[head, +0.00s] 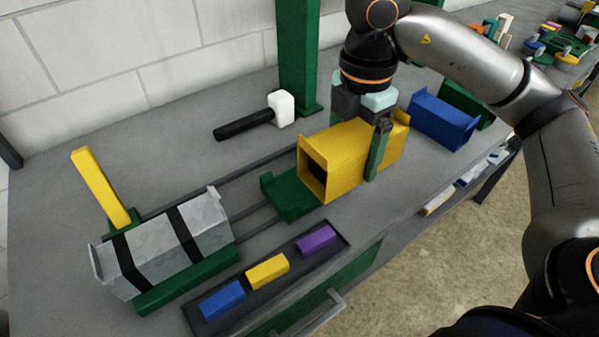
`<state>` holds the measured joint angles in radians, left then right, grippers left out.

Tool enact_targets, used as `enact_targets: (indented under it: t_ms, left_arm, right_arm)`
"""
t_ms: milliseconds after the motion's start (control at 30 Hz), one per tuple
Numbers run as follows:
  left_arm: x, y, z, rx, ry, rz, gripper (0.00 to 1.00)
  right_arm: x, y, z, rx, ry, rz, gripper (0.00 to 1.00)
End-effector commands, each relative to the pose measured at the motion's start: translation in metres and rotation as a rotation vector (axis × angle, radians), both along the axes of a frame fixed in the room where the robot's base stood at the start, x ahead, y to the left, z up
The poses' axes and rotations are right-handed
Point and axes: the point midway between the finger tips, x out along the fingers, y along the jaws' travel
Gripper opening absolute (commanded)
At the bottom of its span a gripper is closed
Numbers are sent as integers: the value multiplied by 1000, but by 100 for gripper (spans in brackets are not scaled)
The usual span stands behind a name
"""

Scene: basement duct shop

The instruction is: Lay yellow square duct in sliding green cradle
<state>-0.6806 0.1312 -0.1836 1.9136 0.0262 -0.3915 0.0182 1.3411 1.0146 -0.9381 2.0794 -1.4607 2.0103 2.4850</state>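The yellow square duct (338,158) is hollow with flanged ends, and its open end faces left. My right gripper (366,143) comes down over it from above, with one finger against its near side and the other hidden behind it. It looks shut on the duct. The green cradle (288,198) sits on dark rails, below and left of the duct. The duct's left end overlaps the cradle in the picture; I cannot tell whether they touch. My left gripper is not in view.
A grey duct with black straps (155,250) lies in a green holder at left, beside an upright yellow lever (100,187). A white-headed mallet (281,109) lies behind near a green post (298,60). A tray (338,232) holds coloured blocks in front. A blue duct (441,120) lies right.

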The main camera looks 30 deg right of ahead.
Motion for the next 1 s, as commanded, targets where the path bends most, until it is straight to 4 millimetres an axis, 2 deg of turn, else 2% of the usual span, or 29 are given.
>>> enact_targets:
  t_ms: [200,300,400,667,900,1000]
  left_arm:
    - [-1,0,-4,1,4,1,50]
    - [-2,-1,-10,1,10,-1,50]
    - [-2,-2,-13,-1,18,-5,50]
    - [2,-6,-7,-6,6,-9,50]
    - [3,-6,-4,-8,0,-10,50]
    - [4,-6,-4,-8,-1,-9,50]
  right_arm:
    - [48,26,-29,3,5,4,6]
    - [61,32,-50,3,6,4,6]
    - [72,37,-63,3,3,3,6]
    - [84,41,-76,1,1,3,6]
    - [87,43,-108,0,3,4,6]
    - [88,43,-112,0,-2,3,6]
